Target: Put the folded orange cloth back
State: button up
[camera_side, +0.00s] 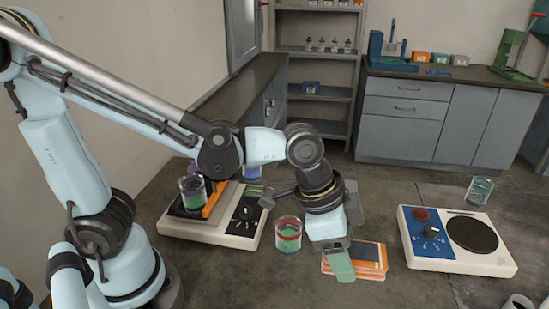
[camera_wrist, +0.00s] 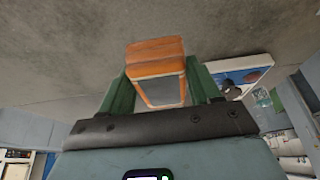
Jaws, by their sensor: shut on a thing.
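The folded orange cloth (camera_side: 372,256) is low at the table surface in the side view, right of centre, with its layers stacked flat. I cannot tell whether it touches the table. My gripper (camera_side: 342,266) reaches down over its left part, and its green finger covers some of it. In the wrist view my gripper (camera_wrist: 160,68) has one green finger on each side of the cloth (camera_wrist: 155,51) and is shut on it. The lower part of the cloth is a grey-toned face with an orange edge.
A jar with red and green contents (camera_side: 288,237) stands just left of the cloth. A white device with a black knob (camera_side: 215,229) is farther left. A hotplate with a blue panel (camera_side: 455,262) is to the right, with a glass beaker (camera_side: 479,191) at its back.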

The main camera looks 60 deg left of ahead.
jog(key=w+a+f, duration=0.4)
jog(key=w, duration=0.1)
jog(key=w+a+f, duration=0.2)
jog(key=a, duration=0.1)
jog(key=shift+w+a+f, duration=0.1)
jog(key=shift+w+f, duration=0.15)
jog(key=shift+w, duration=0.15)
jog(key=shift+f, duration=1.95)
jog(key=shift+f, duration=0.15)
jog(key=o, duration=1.1)
jog(key=shift+o, duration=0.2)
jog(key=v, duration=1.2)
jog(key=s+a+r+n+t+y, duration=0.2)
jog(key=s+a+n, duration=0.4)
jog(key=n, duration=0.3)
jog(key=shift+a+r+t+y, duration=0.3)
jog(key=shift+a+t+y, duration=0.3)
jog(key=shift+a+t, duration=0.35)
